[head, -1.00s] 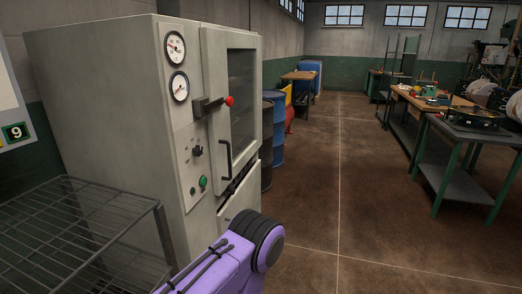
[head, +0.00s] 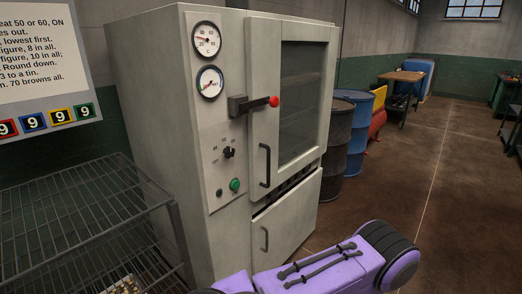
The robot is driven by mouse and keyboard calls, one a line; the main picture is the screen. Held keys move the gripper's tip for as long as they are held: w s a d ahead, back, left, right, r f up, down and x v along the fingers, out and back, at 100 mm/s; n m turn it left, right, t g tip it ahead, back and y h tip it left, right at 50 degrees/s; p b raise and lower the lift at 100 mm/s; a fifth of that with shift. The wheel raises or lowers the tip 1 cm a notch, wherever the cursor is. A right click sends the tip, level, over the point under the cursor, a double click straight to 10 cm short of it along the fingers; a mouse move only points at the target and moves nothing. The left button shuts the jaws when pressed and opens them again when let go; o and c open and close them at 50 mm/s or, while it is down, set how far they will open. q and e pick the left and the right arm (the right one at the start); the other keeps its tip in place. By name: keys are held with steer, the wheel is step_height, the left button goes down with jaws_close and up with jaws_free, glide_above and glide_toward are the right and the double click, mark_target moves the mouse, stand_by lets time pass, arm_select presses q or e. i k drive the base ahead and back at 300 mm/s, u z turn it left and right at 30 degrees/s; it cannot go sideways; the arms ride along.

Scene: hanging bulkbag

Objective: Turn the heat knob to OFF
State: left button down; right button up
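The heat knob (head: 229,152) is a small black knob on the control panel of a grey cabinet oven (head: 165,130). Small markings sit around it; its exact setting is too small to read surely. Below it are a green button (head: 235,185) and a small dark button or lamp (head: 219,193). Two round gauges (head: 207,40) are above. A lever with a red ball end (head: 274,101) crosses the door edge. A purple arm link of mine shows at the bottom, in front of the oven. Neither gripper is in view.
A wire rack (head: 85,215) stands left of the oven, with something pale on its lower shelf. A sign with number tiles (head: 40,60) hangs on the wall. Dark and blue drums (head: 355,125) stand beyond the oven. Open floor (head: 450,200) lies to the right.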

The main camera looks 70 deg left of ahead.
mark_target(228, 151)
steer(key=u, duration=2.3)
steer(key=i, duration=0.5)
steer(key=u, duration=0.45)
steer(key=k, duration=1.5)
steer(key=z, duration=0.5)
steer(key=i, duration=0.85)
steer(key=z, duration=0.25)
